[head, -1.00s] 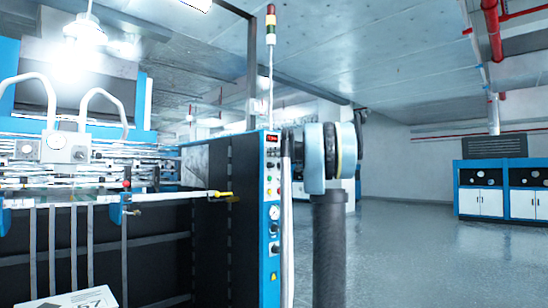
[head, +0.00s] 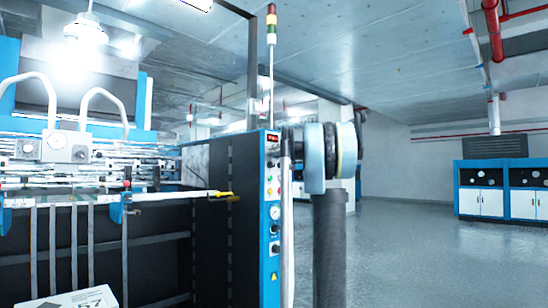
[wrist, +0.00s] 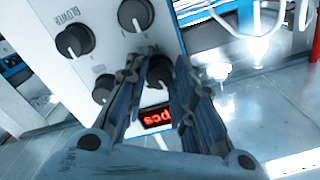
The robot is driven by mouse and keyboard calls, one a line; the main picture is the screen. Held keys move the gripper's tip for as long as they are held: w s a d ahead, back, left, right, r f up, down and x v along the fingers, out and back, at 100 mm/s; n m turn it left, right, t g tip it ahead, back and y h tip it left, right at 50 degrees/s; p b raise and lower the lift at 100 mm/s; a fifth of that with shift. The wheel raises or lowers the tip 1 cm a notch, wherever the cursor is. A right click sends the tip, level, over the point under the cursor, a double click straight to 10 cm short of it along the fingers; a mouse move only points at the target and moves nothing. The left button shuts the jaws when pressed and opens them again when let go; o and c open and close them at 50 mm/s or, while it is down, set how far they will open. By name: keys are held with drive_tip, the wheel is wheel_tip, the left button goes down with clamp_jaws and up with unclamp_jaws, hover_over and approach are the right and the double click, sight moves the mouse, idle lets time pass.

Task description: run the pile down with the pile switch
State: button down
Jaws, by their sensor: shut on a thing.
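In the wrist view my gripper (wrist: 158,62) reaches down over a white control panel (wrist: 110,35). Its two fingers are closed around a black rotary knob (wrist: 158,74) beside a red lit display (wrist: 157,117). The knob's own label is covered by the fingers, so I cannot read whether it is the pile switch. In the head view a blue-edged control panel (head: 271,190) stands at the machine's right end. I cannot make out a pile there.
Other black knobs, one marked BLOWER (wrist: 73,41), sit close to my fingers on the panel. A yellow-tipped bar (head: 222,194) crosses the machine front. A white box (head: 75,300) shows at lower left. Open grey floor (head: 430,250) lies to the right, with blue-white cabinets (head: 500,190) beyond.

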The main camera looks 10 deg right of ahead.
drive_tip(key=shift+m, duration=1.1)
drive_tip(key=c, duration=1.3)
unclamp_jaws()
drive_tip(key=shift+c, duration=0.2)
drive_tip(key=shift+d, duration=0.1)
drive_tip(key=v, duration=1.1)
drive_tip(key=shift+s+d, duration=0.2)
drive_tip(key=shift+s, duration=0.1)
drive_tip(key=shift+f, duration=0.15)
